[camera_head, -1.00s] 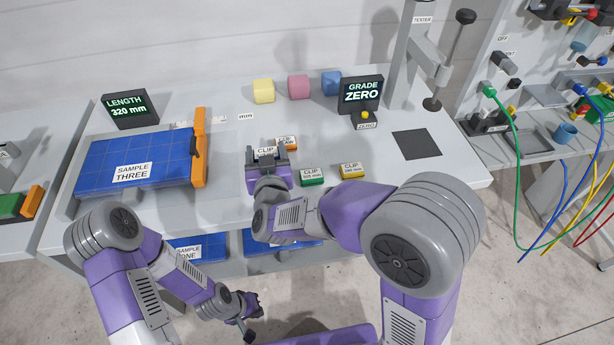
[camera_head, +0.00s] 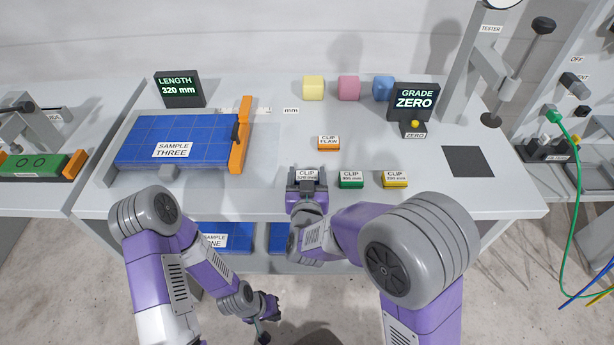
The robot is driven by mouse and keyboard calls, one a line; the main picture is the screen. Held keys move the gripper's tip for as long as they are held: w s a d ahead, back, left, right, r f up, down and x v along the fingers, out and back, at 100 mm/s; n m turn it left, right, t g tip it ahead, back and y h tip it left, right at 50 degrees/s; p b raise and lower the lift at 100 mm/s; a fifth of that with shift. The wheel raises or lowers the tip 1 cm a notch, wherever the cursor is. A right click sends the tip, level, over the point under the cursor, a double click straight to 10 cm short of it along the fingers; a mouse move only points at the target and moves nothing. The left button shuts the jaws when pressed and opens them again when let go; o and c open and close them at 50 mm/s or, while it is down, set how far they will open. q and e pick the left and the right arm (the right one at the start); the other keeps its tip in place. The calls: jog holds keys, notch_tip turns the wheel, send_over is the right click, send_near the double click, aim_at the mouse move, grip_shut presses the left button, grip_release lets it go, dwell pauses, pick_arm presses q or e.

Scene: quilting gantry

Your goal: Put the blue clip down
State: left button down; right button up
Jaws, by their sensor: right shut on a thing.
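The blue clip (camera_head: 307,174), with a white label reading CLIP 320 mm, is in my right gripper (camera_head: 307,182). The gripper is shut on it, and the fingers hide most of the clip's body. It is in line with the green clip (camera_head: 351,180) and the yellow clip (camera_head: 395,180), left of both. I cannot tell whether its underside touches the table (camera_head: 240,202). The orange clip (camera_head: 328,143) lies behind it. My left gripper (camera_head: 266,318) hangs low in front of the table, away from the clips; its fingers are too small to read.
Sample three (camera_head: 172,150) lies on the left, with an orange bar (camera_head: 240,140) at its right end. A dark square (camera_head: 468,161) lies at the right. The table around the orange clip is clear.

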jog(key=shift+f, duration=0.15)
jog(key=o, duration=1)
